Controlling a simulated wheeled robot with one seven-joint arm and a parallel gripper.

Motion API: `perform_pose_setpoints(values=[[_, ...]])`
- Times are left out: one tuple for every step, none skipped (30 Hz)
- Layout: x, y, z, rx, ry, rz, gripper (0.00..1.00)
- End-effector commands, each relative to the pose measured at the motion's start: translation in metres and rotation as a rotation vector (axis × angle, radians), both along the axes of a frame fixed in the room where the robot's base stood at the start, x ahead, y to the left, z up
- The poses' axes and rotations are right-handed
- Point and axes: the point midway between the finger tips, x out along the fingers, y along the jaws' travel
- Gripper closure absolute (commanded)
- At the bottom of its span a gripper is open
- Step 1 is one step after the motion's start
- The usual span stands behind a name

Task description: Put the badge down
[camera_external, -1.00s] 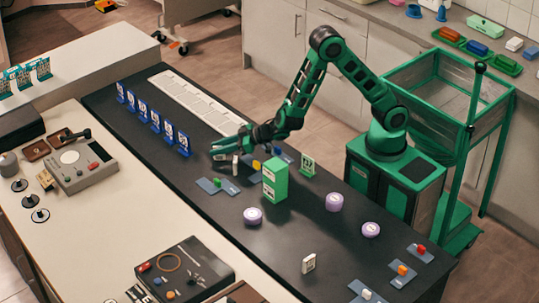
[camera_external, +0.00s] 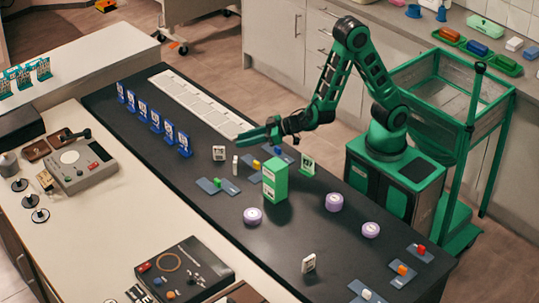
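A small white badge (camera_external: 219,153) with a dark mark stands upright on the black tabletop (camera_external: 235,240), left of the green box. My gripper (camera_external: 240,137) is above and to the right of this badge, apart from it. Nothing shows between its fingers; they overlap in this view, so I cannot tell how far they are open. A similar white badge (camera_external: 308,263) stands near the front of the table. A narrow white piece (camera_external: 235,165) stands just right of the first badge.
A green box (camera_external: 275,180) and a green-framed card (camera_external: 307,165) stand mid-table. Purple round tins (camera_external: 334,202) and grey plates with coloured blocks (camera_external: 217,186) lie around them. Blue card stands (camera_external: 155,121) line the left, beside a white slotted strip (camera_external: 200,102).

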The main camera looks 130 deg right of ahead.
Motion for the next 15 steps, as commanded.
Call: perform_pose_setpoints(values=[[-0.002,0.003,0.001,0.000,0.000,0.001,0.71],[-0.003,0.003,0.002,0.001,0.001,0.000,0.71],[-0.005,0.003,0.004,0.002,0.004,-0.005,0.71],[-0.008,0.003,0.005,0.004,0.008,-0.012,0.71],[-0.011,0.001,0.006,0.008,0.015,-0.022,0.71],[-0.018,-0.001,0.009,0.014,0.030,-0.040,0.71],[-0.024,-0.003,0.011,0.022,0.044,-0.055,0.71],[-0.031,-0.004,0.013,0.033,0.063,-0.074,0.71],[-0.042,-0.007,0.016,0.050,0.091,-0.100,0.71],[-0.051,-0.007,0.017,0.069,0.116,-0.121,0.71],[-0.061,-0.008,0.019,0.087,0.144,-0.140,0.71],[-0.076,-0.007,0.021,0.115,0.183,-0.163,0.71],[-0.086,-0.005,0.022,0.139,0.213,-0.176,0.71],[-0.096,-0.002,0.023,0.163,0.243,-0.187,0.71],[-0.110,0.002,0.024,0.197,0.284,-0.198,0.71]])
